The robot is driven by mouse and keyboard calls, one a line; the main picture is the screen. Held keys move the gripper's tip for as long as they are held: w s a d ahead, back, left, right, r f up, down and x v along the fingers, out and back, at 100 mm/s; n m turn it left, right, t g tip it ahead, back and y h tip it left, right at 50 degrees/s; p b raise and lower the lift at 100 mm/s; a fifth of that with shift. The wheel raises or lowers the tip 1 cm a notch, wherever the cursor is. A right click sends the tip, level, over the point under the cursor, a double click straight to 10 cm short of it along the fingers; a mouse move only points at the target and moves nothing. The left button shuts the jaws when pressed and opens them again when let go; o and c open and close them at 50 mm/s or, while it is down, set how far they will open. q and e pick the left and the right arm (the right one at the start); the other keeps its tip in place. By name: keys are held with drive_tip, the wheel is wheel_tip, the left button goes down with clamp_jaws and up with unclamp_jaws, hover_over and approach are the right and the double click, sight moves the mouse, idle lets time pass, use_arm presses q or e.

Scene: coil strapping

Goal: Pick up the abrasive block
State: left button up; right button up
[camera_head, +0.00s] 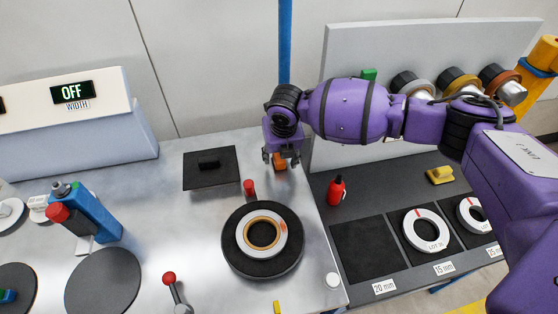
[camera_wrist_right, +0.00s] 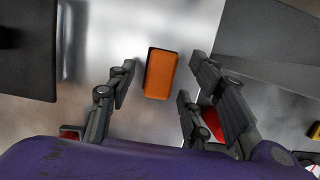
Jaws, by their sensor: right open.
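The abrasive block (camera_wrist_right: 161,74) looks like an orange block with a dark edge, lying on the metal bench top. In the right wrist view it sits between and slightly beyond my open fingertips, with a gap on either side. In the head view the orange block (camera_head: 279,161) is partly hidden behind the fingers. My right gripper (camera_head: 283,156) points down over it, open and empty; the same gripper shows in the right wrist view (camera_wrist_right: 166,80). I cannot tell the exact height of the fingertips above the bench. My left gripper is not in view.
A black pad (camera_head: 225,171) lies left of the block. A red-topped post (camera_head: 249,188) and a round black turntable with a coil (camera_head: 263,215) stand in front. A red bottle (camera_head: 336,190) stands on the dark shelf to the right. An upright grey panel (camera_head: 345,60) is behind my arm.

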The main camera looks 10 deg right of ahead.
sight(279, 157)
drive_tip(key=shift+w+f, duration=0.1)
drive_tip(key=shift+f, duration=0.3)
drive_tip(key=shift+c, duration=0.5)
clamp_jaws()
drive_tip(key=shift+r, duration=0.15)
wheel_tip(279, 157, up, 10)
